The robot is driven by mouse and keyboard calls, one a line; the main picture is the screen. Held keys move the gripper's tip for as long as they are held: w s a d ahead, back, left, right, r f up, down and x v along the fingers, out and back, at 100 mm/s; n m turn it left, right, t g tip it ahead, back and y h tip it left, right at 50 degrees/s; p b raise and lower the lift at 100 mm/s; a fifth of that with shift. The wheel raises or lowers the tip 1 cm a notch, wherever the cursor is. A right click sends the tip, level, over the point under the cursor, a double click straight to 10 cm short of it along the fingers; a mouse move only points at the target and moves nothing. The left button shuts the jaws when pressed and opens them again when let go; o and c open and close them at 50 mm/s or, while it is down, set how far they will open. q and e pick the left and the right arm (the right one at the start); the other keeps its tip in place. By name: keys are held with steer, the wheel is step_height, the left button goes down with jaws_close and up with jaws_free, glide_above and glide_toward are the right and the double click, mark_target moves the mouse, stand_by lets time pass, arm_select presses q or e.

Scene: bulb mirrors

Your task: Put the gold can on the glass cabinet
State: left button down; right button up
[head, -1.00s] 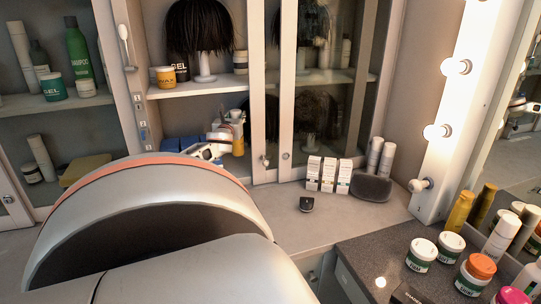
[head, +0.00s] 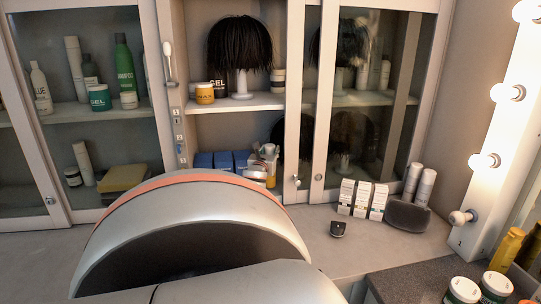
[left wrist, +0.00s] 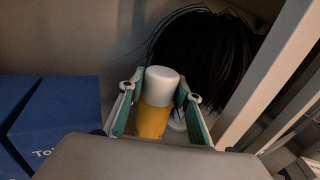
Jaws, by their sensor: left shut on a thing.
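The gold can (left wrist: 152,121), with a pale grey cap, stands upright between the two fingers of my left gripper (left wrist: 160,101) in the left wrist view. The gripper is shut on it. In the head view my left gripper (head: 262,163) is inside the open middle bay of the glass cabinet (head: 296,100), in the lower compartment; a yellow bit of the can (head: 271,181) shows there. Whether the can's base touches the surface is hidden. My big grey arm covers the front of this bay. My right gripper is not in view.
Blue boxes (head: 222,160) stand left of the gripper, close by in the wrist view (left wrist: 50,120). A dark wig (left wrist: 205,50) is just behind the can. A cabinet door frame (head: 305,130) bounds the right. White boxes (head: 362,199) and a clipper (head: 338,229) sit on the counter.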

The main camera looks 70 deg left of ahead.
arm_select(q)
steer(key=shift+w+f, duration=0.1)
steer(key=shift+f, duration=0.7)
steer(key=c, duration=1.4)
jaws_free()
steer(key=shift+c, duration=0.2)
steer(key=shift+d, duration=0.1)
steer(key=v, duration=1.2)
